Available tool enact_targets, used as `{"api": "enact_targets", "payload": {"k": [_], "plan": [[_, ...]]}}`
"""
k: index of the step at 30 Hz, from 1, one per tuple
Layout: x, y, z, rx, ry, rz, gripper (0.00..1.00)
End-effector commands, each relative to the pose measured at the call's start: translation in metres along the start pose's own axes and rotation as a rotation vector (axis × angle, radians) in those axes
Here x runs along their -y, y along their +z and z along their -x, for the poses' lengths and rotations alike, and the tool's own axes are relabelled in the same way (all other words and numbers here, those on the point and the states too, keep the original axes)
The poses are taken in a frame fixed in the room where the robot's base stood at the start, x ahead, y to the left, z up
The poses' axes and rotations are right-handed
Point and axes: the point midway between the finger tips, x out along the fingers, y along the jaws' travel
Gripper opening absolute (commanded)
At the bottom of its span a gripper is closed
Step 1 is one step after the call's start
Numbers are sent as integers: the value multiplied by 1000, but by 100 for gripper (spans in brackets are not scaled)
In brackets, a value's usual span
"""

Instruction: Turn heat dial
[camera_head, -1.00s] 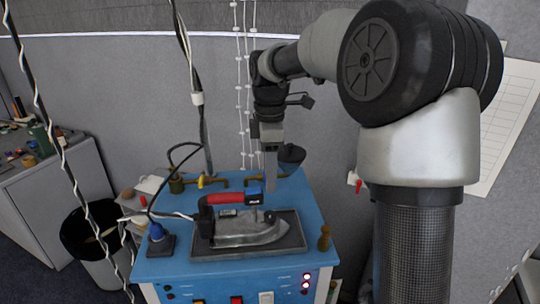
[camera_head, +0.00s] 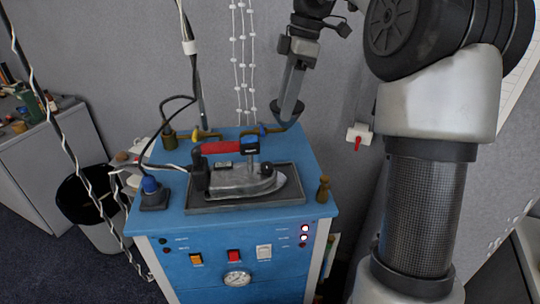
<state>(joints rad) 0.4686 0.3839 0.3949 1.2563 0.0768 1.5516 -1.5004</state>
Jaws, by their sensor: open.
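A steam iron (camera_head: 236,180) with a red and black handle and a blue front end rests on a dark tray (camera_head: 290,200). The tray lies on top of a blue station (camera_head: 175,215). A small dark knob (camera_head: 265,169) shows on the iron near its front; I cannot tell if it is the heat dial. A round white gauge (camera_head: 237,279) is on the station's front panel. My gripper (camera_head: 288,116) is open, points down, and is above the station's back right part, behind the iron and apart from it.
A black cable runs from a blue-topped connector (camera_head: 150,187) at the left. Brass fittings (camera_head: 205,134) line the back edge. A wooden peg (camera_head: 322,189) stands at the right corner. Orange, red and white switches (camera_head: 234,256) sit on the front. A bin (camera_head: 90,200) stands at left.

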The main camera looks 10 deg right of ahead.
Motion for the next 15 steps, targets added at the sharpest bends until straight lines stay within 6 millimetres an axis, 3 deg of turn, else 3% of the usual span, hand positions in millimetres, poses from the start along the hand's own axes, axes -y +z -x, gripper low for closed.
{"api": "enact_targets", "payload": {"k": [1,5,10,15], "plan": [[-3,17,-12,-53,4,-5,46],[-3,32,-2,-149,9,19,46],[-2,32,-4,-176,9,31,46],[-2,26,-34,-174,7,30,46]]}}
